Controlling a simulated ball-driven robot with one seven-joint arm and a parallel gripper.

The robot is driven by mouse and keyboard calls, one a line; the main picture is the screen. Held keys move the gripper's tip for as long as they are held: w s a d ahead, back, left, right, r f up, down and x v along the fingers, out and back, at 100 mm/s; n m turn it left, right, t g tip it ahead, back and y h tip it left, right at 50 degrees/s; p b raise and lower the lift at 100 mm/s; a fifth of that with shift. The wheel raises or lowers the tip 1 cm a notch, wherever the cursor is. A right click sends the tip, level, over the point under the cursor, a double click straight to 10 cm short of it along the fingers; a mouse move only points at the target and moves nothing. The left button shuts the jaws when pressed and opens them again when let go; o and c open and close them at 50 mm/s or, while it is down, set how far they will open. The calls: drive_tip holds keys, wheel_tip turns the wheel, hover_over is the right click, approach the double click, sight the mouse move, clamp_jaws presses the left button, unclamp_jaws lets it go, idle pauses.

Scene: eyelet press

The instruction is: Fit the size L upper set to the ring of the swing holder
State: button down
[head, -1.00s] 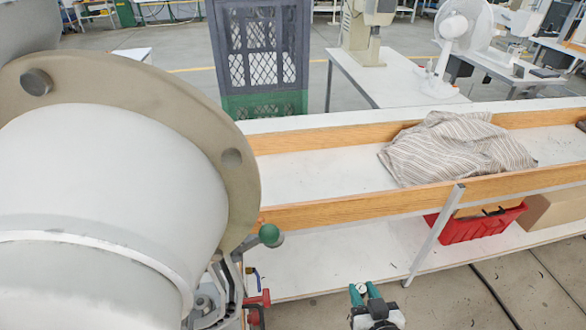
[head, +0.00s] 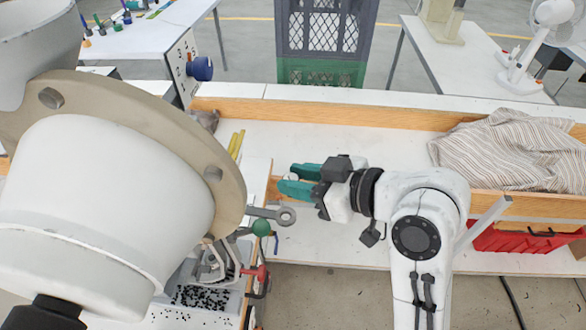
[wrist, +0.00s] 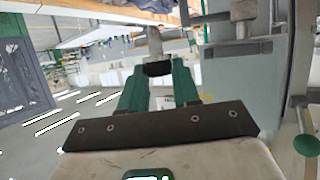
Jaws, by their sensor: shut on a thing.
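My gripper (head: 288,179), with teal fingers, reaches left over the table in the head view. It is shut on a small pale metal piece (head: 292,177), likely the size L upper set, mostly hidden by the fingers. In the wrist view, a grey cylindrical part (wrist: 154,42) extends beyond the green fingertips (wrist: 160,75), with a dark part between them. The grey ring of the swing holder (head: 285,216) sticks out to the right from the press, just below the gripper in the head picture and apart from it. I cannot tell the height between them.
A green ball knob (head: 262,228) and red-handled lever (head: 262,274) stand beside the ring. Dark small pieces (head: 200,297) lie in a tray at lower left. Wooden rails (head: 330,112) edge the table; striped cloth (head: 508,150) lies at right. White tabletop between is largely clear.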

drive_tip(key=shift+s+a+r+n+g, duration=0.45)
drive_tip(key=shift+a+r, duration=0.1)
drive_tip(key=shift+r, duration=0.1)
drive_tip(key=b, duration=0.4)
hover_over(293, 219)
drive_tip(key=shift+f, duration=2.85)
drive_tip(key=shift+f+b, duration=0.85)
drive_tip(key=shift+f, duration=1)
idle(1.4)
drive_tip(key=c, duration=0.7)
unclamp_jaws()
drive_tip(key=shift+c, duration=0.2)
